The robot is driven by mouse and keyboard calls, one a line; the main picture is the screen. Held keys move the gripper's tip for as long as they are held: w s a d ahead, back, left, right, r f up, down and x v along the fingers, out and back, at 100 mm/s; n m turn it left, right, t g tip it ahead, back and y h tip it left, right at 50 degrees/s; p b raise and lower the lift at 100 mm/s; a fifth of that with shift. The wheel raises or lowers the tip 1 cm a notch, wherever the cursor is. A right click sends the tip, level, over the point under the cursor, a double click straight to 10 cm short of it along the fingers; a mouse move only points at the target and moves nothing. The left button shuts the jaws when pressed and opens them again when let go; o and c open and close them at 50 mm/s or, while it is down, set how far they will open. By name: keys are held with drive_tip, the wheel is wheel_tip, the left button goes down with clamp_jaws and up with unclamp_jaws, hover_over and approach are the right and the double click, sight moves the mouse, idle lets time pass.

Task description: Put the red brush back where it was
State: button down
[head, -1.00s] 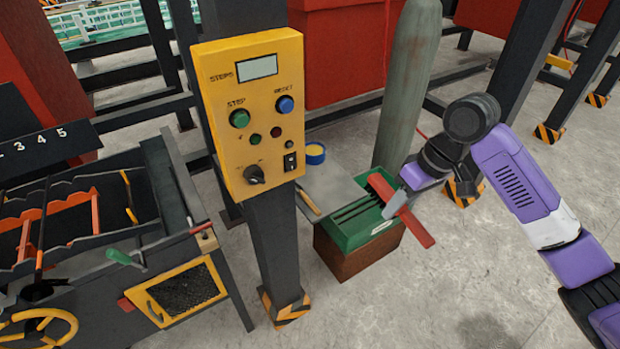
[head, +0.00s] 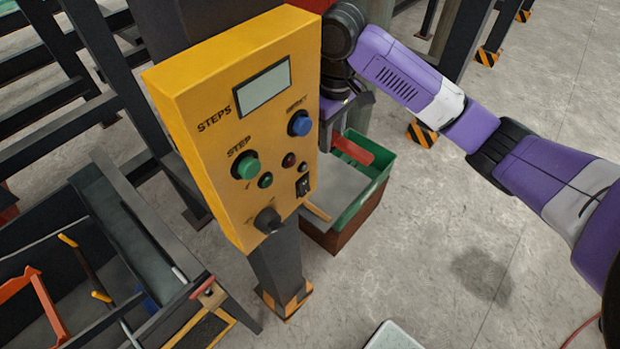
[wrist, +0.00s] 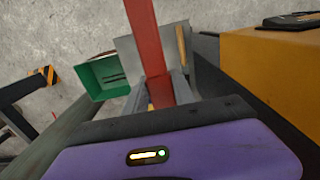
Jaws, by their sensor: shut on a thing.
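The red brush (head: 352,149) shows as a red bar over the green tray (head: 376,188) in the head view. In the wrist view the red brush (wrist: 146,38) runs up from between the fingers, its lower end hidden by the gripper. My gripper (wrist: 158,92) is shut on it. In the head view my gripper (head: 338,118) is partly hidden behind the yellow control panel. The green tray (wrist: 103,78) stands left of the brush in the wrist view, apart from it in the picture. I cannot tell the brush's height above the tray.
The yellow control panel (head: 235,120) on a dark post stands close left of my gripper. A grey sheet (head: 335,190) and a wooden handle (head: 317,213) lie beside the tray. A tool rack (head: 75,270) is at lower left.

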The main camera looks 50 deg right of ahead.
wheel_tip(320, 180, down, 9)
drive_tip(key=b, duration=0.3)
hover_over(327, 194)
wheel_tip(327, 194, down, 6)
drive_tip(key=shift+f, duration=0.15)
drive_tip(key=shift+f+b, duration=1.2)
drive_tip(key=shift+f, duration=0.85)
drive_tip(key=shift+f, duration=0.1)
drive_tip(key=c, duration=1.1)
unclamp_jaws()
drive_tip(key=shift+o, duration=0.2)
